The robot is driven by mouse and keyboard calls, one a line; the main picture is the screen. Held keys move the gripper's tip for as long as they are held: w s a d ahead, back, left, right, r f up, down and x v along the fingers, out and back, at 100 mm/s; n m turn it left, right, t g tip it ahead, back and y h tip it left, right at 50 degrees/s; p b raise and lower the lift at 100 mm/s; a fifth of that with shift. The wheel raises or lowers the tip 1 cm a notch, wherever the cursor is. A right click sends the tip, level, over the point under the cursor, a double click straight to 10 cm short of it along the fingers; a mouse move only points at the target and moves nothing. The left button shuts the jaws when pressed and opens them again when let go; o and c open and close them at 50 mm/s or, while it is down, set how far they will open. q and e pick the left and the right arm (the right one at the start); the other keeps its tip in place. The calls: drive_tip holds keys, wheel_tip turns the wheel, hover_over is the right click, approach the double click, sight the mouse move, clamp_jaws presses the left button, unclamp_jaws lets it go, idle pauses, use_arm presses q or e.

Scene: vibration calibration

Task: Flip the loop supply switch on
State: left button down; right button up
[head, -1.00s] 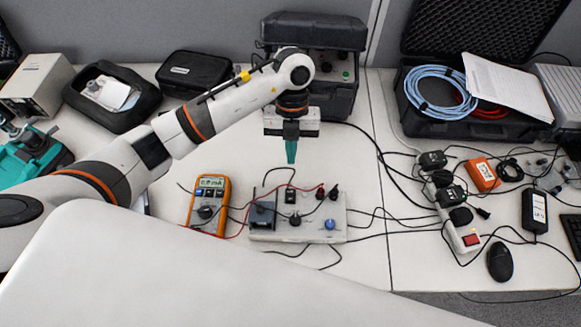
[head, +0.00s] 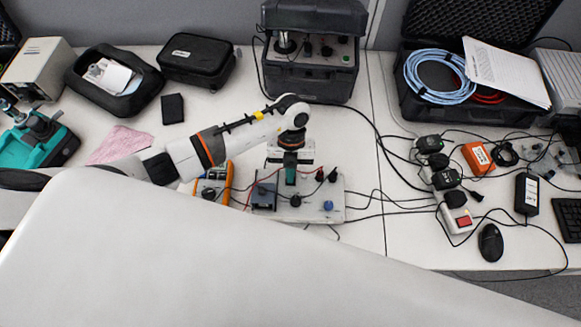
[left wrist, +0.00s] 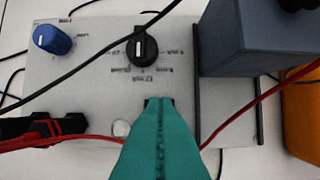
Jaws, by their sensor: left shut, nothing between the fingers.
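The light grey control box (head: 312,197) sits on the table in front of me. It carries a blue knob (head: 328,205), a black dial (head: 296,201) and a dark block (head: 265,197). In the left wrist view the box (left wrist: 90,85) also shows the dial (left wrist: 142,47) and the blue knob (left wrist: 53,39). My left gripper (head: 290,182) is shut and empty, pointing down over the back part of the box. In the left wrist view its teal fingertips (left wrist: 159,103) cover most of a small black part, likely the switch; contact cannot be told. My right gripper is out of view.
Red and black leads run across the box to an orange multimeter (head: 210,188) at its left. A dark case (head: 310,75) stands behind. A power strip (head: 457,215) with adapters and a black mouse (head: 490,242) lie at the right.

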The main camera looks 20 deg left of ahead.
use_arm(q)
drive_tip(key=shift+s+f+t, duration=0.15)
drive_tip(key=shift+f+t, duration=0.15)
drive_tip(key=shift+w, duration=0.2)
drive_tip(key=shift+w+a+b, duration=0.2)
drive_tip(key=shift+w+b, duration=0.15)
drive_tip(key=shift+w, duration=0.3)
drive_tip(key=shift+r, duration=0.15)
